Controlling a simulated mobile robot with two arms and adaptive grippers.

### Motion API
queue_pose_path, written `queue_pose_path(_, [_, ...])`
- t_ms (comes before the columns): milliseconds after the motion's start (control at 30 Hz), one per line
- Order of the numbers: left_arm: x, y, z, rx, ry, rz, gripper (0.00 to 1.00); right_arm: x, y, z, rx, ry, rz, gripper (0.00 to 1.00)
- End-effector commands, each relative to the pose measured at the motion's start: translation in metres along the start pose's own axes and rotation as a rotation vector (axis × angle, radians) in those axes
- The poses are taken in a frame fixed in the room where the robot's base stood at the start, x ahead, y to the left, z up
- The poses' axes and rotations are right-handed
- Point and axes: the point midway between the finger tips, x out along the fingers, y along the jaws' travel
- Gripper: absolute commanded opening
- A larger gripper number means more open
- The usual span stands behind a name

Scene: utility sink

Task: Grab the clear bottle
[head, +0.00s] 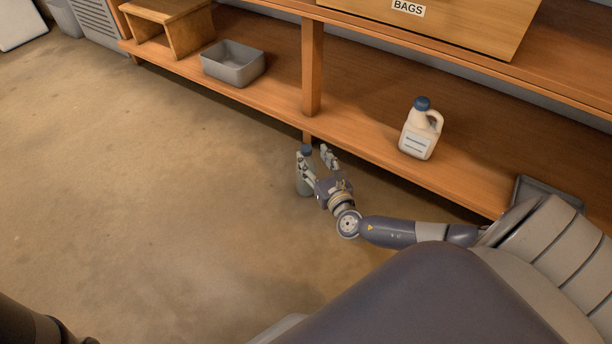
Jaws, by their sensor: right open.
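A greyish, see-through-looking bottle (301,187) with a dark blue cap stands upright by the shelf's front edge, seemingly on the floor. My right gripper (317,161) is open, its fingers pointing up and away from me. Its left finger overlaps the bottle and hides part of it; I cannot tell whether they touch. The gap between the fingers looks empty. A white jug (417,140) with a blue cap, a handle and a label stands on the lower shelf to the right. My left gripper is out of view.
The wooden lower shelf (272,98) and its upright post (312,70) are just beyond my right gripper. A grey bin (233,66), a small wooden stand (178,26) and a dark tray (548,190) rest on it. A box marked BAGS (450,22) is above. The floor to the left is clear.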

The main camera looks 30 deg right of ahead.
Motion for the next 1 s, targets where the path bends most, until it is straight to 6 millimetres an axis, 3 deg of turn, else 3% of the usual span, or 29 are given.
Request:
queue_pose_path(300, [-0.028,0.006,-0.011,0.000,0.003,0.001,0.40,0.041,0.005,-0.003,0.002,-0.002,-0.001,0.50])
queue_pose_path(633, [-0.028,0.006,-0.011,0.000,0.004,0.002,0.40,0.047,0.005,0.000,0.001,0.000,-0.001,0.50])
queue_pose_path(867, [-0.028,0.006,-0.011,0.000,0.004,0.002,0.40,0.047,0.005,-0.001,0.001,0.001,-0.001,0.00])
queue_pose_path(1000, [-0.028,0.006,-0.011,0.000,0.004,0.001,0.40,0.046,0.005,-0.001,0.000,0.002,-0.001,0.00])
